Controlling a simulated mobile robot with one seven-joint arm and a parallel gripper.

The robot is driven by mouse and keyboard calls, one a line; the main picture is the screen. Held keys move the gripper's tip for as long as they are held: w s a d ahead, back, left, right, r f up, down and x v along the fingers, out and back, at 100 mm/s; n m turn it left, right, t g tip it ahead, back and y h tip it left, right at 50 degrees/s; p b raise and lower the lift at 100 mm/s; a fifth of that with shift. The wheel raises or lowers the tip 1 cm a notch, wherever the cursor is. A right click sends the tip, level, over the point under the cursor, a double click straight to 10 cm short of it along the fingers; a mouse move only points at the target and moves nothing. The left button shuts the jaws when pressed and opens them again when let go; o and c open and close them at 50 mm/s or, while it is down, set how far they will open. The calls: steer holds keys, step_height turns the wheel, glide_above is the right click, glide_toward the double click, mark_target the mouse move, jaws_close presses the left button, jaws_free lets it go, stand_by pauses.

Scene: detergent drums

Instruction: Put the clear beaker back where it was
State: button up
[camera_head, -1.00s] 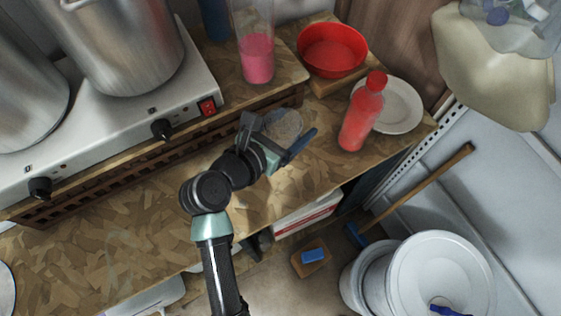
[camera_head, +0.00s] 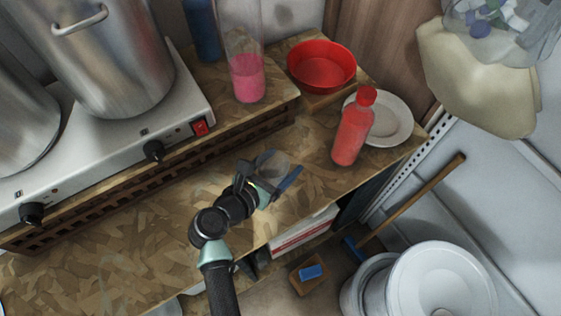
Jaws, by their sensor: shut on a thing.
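The clear beaker (camera_head: 275,164) is a small see-through vessel above the wooden worktop (camera_head: 180,207). My gripper (camera_head: 272,176) is shut on it, with a blue finger showing on its right side. My gripper partly covers the beaker. I cannot tell whether its base touches the worktop. The beaker is left of the red bottle and apart from it.
A red bottle (camera_head: 352,130) and a white plate (camera_head: 394,118) stand to the right. A red bowl (camera_head: 322,66) and a tall clear vessel with pink contents (camera_head: 246,78) stand behind. A hotplate (camera_head: 185,100) carries steel pots. The worktop's left part is clear.

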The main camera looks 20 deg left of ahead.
steer(key=shift+f, duration=0.1)
steer(key=o, duration=1.3)
